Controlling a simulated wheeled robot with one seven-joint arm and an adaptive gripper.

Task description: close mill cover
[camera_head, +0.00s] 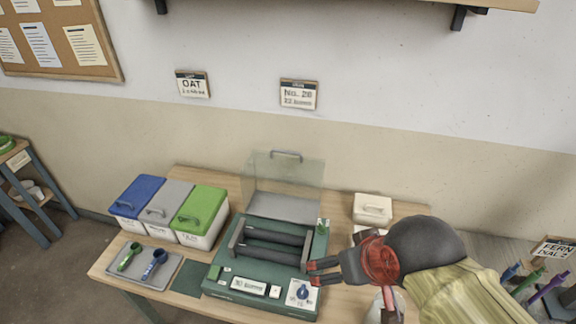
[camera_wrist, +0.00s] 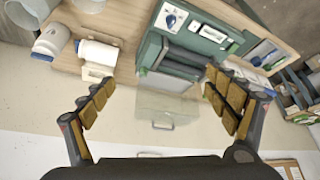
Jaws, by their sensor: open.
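The mill (camera_head: 225,262) is a green machine on the wooden table, with dark rollers, a small display and a blue dial on its front. Its clear cover (camera_head: 283,182) stands raised behind the rollers, with a handle (camera_head: 286,155) at its upper edge. The wrist view also shows the cover (camera_wrist: 165,104) and its handle (camera_wrist: 163,127) beyond the mill (camera_wrist: 150,50). My gripper (camera_head: 320,272) is over the right side of the mill in the head view. It is open, with nothing between its fingers, and apart from the cover. My gripper hides the mill's right edge.
Blue, grey and green-lidded buckets (camera_head: 187,240) stand left of the mill, with a tray (camera_head: 112,266) of two scoops in front. A white lidded container (camera_head: 372,208) and a white jar stand to the right. The wall (camera_head: 350,140) rises behind the table.

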